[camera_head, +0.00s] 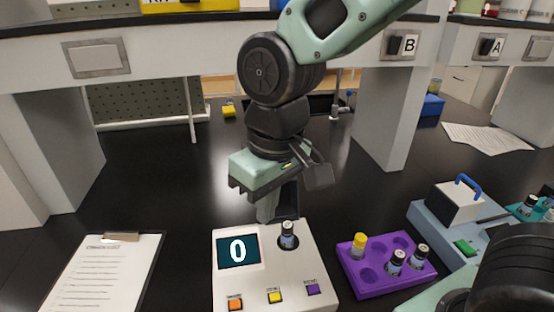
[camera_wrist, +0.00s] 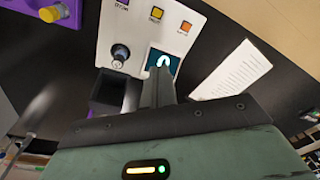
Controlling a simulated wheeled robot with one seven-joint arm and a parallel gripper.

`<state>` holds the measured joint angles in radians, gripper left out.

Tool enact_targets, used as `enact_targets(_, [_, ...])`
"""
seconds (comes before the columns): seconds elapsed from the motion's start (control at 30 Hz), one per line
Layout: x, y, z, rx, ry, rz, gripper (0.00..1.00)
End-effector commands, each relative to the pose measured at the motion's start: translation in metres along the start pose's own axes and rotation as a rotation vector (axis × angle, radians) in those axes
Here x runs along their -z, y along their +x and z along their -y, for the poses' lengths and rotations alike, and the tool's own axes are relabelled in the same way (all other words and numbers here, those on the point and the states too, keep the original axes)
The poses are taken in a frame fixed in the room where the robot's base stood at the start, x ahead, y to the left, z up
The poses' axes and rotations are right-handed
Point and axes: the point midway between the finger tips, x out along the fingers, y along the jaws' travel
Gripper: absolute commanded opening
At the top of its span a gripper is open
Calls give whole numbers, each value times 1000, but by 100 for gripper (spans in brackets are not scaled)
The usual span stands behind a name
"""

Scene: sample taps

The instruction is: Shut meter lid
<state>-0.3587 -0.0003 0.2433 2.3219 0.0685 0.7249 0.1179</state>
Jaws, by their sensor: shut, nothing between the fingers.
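The white meter (camera_head: 262,281) sits on the black bench with its screen reading 0. The dark meter lid (camera_head: 288,203) stands raised at the back edge of the meter, behind the vial, so the well is uncovered. It shows in the wrist view (camera_wrist: 106,92) as a dark hollow box. My gripper (camera_head: 265,214) is shut and empty, pointing down beside the lid, on its left in the head view. I cannot tell whether the fingers (camera_wrist: 157,82) touch the lid.
A purple rack (camera_head: 366,277) with several vials stands right of the meter. A grey-blue device with a blue handle (camera_head: 455,215) is farther right. A clipboard (camera_head: 105,272) lies at the left. A white shelf (camera_head: 180,55) spans the back. Bench between clipboard and meter is clear.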

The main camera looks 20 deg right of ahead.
Motion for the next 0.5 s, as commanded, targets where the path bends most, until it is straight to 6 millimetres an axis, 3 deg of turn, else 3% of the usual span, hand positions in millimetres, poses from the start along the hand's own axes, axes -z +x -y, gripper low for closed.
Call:
enact_targets(0.03, [33, 0, -20, -7, 85, -24, 0])
enact_targets(0.2, [116, -16, -101, -66, 358, -99, 0])
enact_targets(0.3, [145, -26, -146, -108, 481, -135, 0])
enact_targets(0.4, [162, -34, -178, -142, 565, -161, 0])
enact_targets(0.5, [169, -38, -196, -162, 608, -174, 0])
